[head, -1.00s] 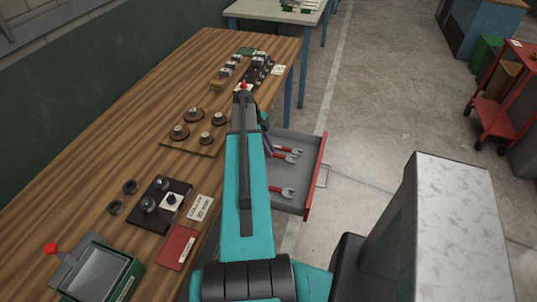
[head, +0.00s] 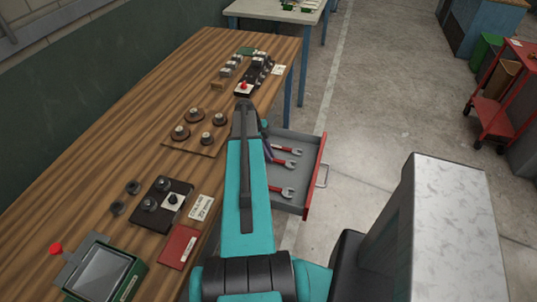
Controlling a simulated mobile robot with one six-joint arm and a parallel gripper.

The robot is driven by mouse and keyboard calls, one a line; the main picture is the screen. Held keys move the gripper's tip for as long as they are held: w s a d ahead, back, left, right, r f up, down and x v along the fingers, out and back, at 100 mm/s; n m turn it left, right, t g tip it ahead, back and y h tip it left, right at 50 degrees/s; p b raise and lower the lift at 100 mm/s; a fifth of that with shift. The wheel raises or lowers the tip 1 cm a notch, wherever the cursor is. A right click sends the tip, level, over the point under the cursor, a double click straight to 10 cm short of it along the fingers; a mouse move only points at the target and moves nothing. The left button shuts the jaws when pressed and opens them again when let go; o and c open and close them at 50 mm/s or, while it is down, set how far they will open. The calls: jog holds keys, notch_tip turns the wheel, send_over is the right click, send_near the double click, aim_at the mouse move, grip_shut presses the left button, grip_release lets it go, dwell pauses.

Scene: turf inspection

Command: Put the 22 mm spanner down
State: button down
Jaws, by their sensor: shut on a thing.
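An open grey drawer with a red front (head: 312,180) sticks out from the right side of the wooden bench. Red-handled spanners with grey open jaws lie in it: one (head: 285,190) nearer me, and at least two close together (head: 287,149) farther back. I cannot read any size on them. My teal arm runs forward over the bench edge and covers the drawer's left part. My gripper is hidden behind the arm, so its jaws and anything in them do not show. A small dark piece beside the arm, over the drawer, is too small to make out.
On the wooden bench (head: 120,130) are a board with round dark parts (head: 200,135), a black block with a knob (head: 165,203), a red booklet (head: 178,246) and a green-framed device (head: 100,270). A red trolley (head: 500,95) stands right. The floor beyond the drawer is clear.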

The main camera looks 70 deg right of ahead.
jog(key=shift+f, duration=0.15)
jog(key=c, duration=1.7)
grip_release()
jog(key=shift+r, duration=0.25)
jog(key=shift+b+v, duration=2.05)
jog(key=shift+v, duration=3.85)
jog(key=shift+s, duration=0.1)
